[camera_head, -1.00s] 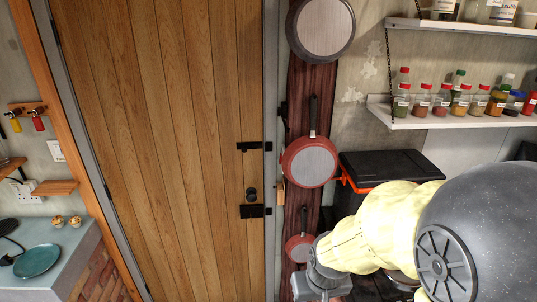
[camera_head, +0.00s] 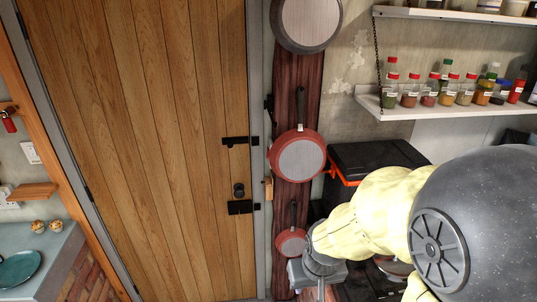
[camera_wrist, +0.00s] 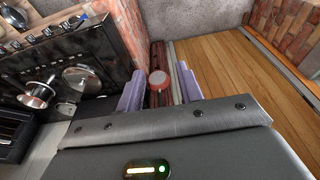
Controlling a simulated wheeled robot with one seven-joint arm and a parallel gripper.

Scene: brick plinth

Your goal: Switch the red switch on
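I cannot make out a red switch in either view. A white wall plate (camera_head: 31,152) shows on the left wall in the head view, and a white socket (camera_head: 6,193) is cut by the left edge below it. My gripper (camera_wrist: 159,72) shows in the wrist view with its two purple fingers spread apart and nothing held. A red pan (camera_wrist: 158,80) appears in the gap, farther off. In the head view my arm reaches down at the right, away from the left wall.
A closed wooden door (camera_head: 150,150) fills the left middle. Pans, including a red one (camera_head: 297,158), hang on a dark board beside it. A spice shelf (camera_head: 440,105) is at the right. A stove (camera_wrist: 70,70) stands left in the wrist view. A teal plate (camera_head: 18,268) lies on the left counter.

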